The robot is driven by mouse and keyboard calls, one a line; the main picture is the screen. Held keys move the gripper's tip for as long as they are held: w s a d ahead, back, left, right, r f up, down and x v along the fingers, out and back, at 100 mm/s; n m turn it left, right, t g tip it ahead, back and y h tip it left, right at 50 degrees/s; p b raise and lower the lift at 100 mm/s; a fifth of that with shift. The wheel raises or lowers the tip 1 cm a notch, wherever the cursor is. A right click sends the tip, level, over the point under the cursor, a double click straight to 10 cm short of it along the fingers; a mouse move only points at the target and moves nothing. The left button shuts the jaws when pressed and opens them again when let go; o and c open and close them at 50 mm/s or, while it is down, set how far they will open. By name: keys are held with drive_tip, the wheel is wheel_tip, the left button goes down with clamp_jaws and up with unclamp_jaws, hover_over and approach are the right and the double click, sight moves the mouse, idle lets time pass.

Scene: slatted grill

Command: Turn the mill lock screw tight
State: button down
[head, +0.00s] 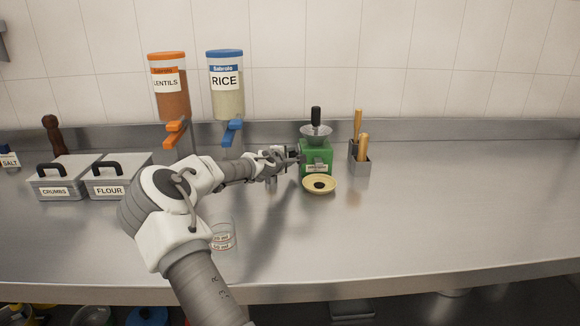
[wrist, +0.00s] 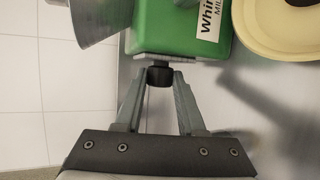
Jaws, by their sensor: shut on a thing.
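The green mill (head: 316,157) stands on the steel counter, with a metal funnel (head: 316,131) and a black-handled crank on top. In the wrist view the mill's green body (wrist: 182,28) fills the top middle, and a black lock screw (wrist: 159,76) sticks out of its side. My gripper (wrist: 159,84) is shut on this screw, with one fingertip at each side of it. In the head view my gripper (head: 296,158) reaches the mill's left side, and the screw is too small to make out there. A cream dish (head: 319,185) sits in front of the mill.
A grey holder (head: 359,168) with wooden-handled tools stands right of the mill. Rice (head: 226,84) and lentils (head: 170,86) dispensers are at the back left. Lidded crumbs and flour boxes (head: 90,190) stand left. A clear measuring cup (head: 222,236) stands near my arm. The right counter is clear.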

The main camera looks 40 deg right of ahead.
drive_tip(key=shift+b, duration=0.55)
drive_tip(key=c, duration=0.5)
unclamp_jaws()
drive_tip(key=shift+a, duration=0.1)
drive_tip(key=p+v, duration=0.2)
drive_tip(key=v, duration=1.5)
drive_tip(key=shift+s+a+f, duration=0.2)
drive_tip(key=shift+f, duration=0.1)
